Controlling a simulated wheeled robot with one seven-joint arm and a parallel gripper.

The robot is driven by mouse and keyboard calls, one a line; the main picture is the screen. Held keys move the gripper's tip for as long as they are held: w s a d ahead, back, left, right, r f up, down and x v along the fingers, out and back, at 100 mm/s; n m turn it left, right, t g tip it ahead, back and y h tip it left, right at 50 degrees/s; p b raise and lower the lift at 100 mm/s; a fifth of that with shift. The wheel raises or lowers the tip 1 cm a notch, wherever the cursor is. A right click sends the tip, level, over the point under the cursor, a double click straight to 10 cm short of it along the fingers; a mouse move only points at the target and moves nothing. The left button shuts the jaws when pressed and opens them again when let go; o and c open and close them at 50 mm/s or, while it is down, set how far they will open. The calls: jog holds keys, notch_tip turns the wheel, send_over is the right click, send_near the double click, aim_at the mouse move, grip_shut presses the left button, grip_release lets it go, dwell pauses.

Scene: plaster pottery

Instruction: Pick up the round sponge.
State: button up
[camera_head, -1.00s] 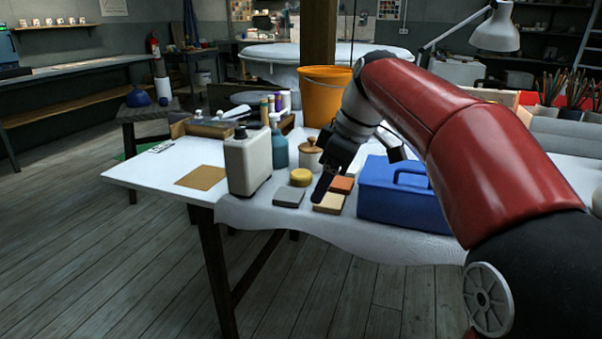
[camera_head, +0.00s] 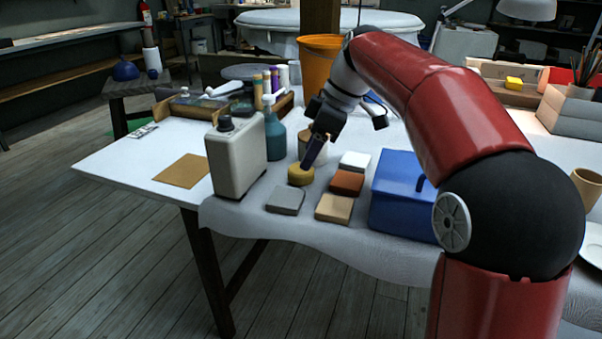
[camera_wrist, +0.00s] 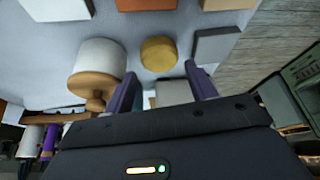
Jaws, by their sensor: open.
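The round sponge (camera_head: 300,175) is a small yellow disc lying on the cloth-covered table, among blocks and bottles. It also shows in the wrist view (camera_wrist: 158,53), above the gap between my fingers. My gripper (camera_head: 308,164) is in the air over the sponge, pointing down, and overlaps its far edge in the head view. In the wrist view my gripper (camera_wrist: 162,80) has its two purple fingers apart with nothing between them. I cannot tell how high the fingertips are above the sponge.
A lidded jar (camera_head: 314,146) stands close behind the sponge. A grey block (camera_head: 286,200), a tan block (camera_head: 334,208), an orange-brown block (camera_head: 347,182) and a white block (camera_head: 355,161) lie near. A white jug (camera_head: 236,160) and blue box (camera_head: 402,198) flank the area.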

aim_at(301, 174)
jog(key=x, duration=0.4)
jog(key=shift+f, duration=0.3)
jog(key=shift+c, duration=0.4)
jog(key=c, duration=0.5)
jog(key=shift+c, duration=0.2)
jog(key=shift+r, duration=0.1)
